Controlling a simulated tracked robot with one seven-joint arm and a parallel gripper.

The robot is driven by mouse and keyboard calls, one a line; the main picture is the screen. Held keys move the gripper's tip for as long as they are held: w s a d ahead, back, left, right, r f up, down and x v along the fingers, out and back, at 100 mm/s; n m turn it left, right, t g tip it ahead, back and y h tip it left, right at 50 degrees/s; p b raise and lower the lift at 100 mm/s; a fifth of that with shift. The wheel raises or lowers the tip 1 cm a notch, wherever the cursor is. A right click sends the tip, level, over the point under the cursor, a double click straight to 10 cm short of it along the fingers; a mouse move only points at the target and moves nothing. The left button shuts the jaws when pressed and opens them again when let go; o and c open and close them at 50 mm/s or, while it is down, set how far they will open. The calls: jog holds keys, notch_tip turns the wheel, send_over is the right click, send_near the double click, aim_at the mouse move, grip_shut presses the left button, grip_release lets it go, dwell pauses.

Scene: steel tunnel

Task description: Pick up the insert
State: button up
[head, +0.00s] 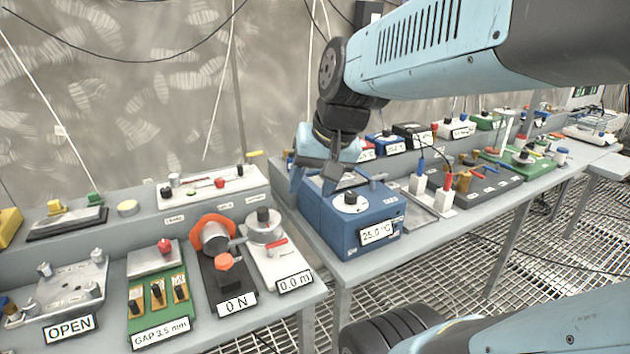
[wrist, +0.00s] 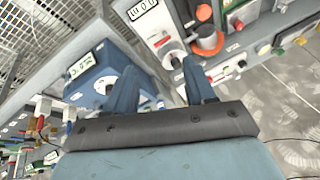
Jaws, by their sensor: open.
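No part is plainly marked as the insert, and I cannot tell which piece it is. A blue box (head: 335,230) reading 25.0 °C stands at the near left end of the right-hand bench. A white disc (head: 351,204) with a small black knob is on its top, and a metal bar lies beside it. My gripper (head: 314,180) is over the box's back left part, fingers pointing down, open and with nothing seen between them. The fingers hide part of the box top. The wrist view shows the spread fingers (wrist: 160,82) and the blue box (wrist: 92,68) behind the left one.
The left bench holds an OPEN metal fixture (head: 62,288), a green gap board (head: 158,300), an orange-ringed device reading 0 N (head: 213,233) and a 0.0 m dial (head: 265,228). Plug blocks (head: 422,187) and coloured boxes crowd the right bench. A gap with grating separates the benches.

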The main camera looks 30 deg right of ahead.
jog(key=w+d+f+m+t+y, duration=0.1)
jog(key=w+d+f+m+y, duration=0.2)
jog(key=w+m, duration=0.45)
jog(key=w+d+f+m+t+y, duration=0.1)
jog(key=w+d+f+m+y, duration=0.1)
jog(key=w+d+m, duration=0.35)
jog(key=w+d+f+m+t+h, duration=0.1)
jog(key=w+d+f+m+t, duration=0.2)
jog(key=d+m, duration=0.5)
jog(key=w+d+f+m+t+h, duration=0.1)
jog(key=w+d+f+m+t, duration=0.2)
jog(key=d+m, duration=0.55)
jog(key=x, duration=0.5)
jog(key=r+x, duration=0.1)
jog(key=x, duration=0.2)
jog(key=shift+w+d, duration=0.2)
jog(key=shift+w, duration=0.45)
jog(key=shift+d+x, duration=0.15)
jog(key=shift+x, duration=1.15)
jog(key=shift+d+x, duration=0.2)
jog(key=shift+x, duration=1.05)
jog(key=shift+w+r, duration=0.1)
jog(key=shift+w, duration=0.05)
grip_shut()
